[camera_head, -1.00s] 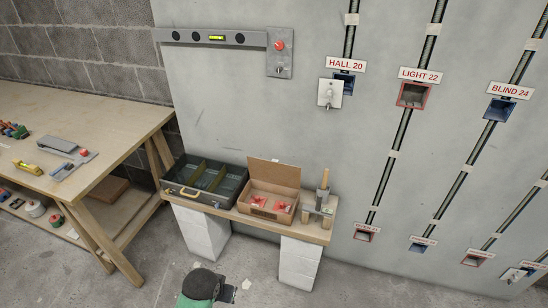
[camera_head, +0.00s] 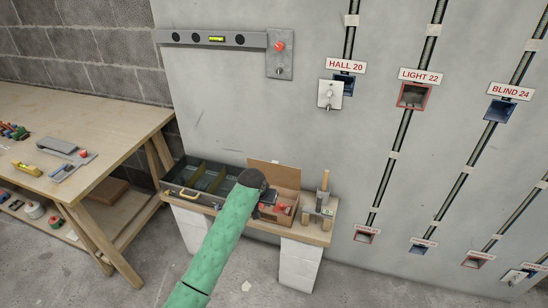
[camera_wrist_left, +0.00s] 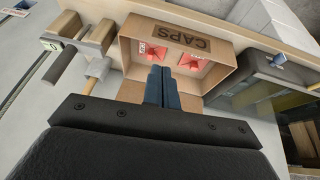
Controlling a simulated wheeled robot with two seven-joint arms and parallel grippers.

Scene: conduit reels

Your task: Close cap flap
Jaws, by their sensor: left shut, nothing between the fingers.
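The brown cardboard box marked CAPS (camera_head: 286,197) stands on the low bench, and its flap (camera_head: 275,174) stands up open along the back, against the wall side. In the left wrist view the box (camera_wrist_left: 182,36) shows its label, with red caps (camera_wrist_left: 192,62) inside. The flap (camera_wrist_left: 131,92) lies partly hidden behind my fingers there. My left gripper (camera_wrist_left: 162,72) is shut and empty, its tips over the box opening in that view; I cannot tell whether they touch the flap. In the head view my green left arm covers the box's left part. My right gripper is not in view.
A dark open toolbox (camera_head: 205,176) stands close left of the box. A wooden-handled tool stand (camera_head: 322,200) stands close to its right. The grey wall (camera_head: 240,110) rises directly behind. A wooden workbench (camera_head: 80,135) stands at the left.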

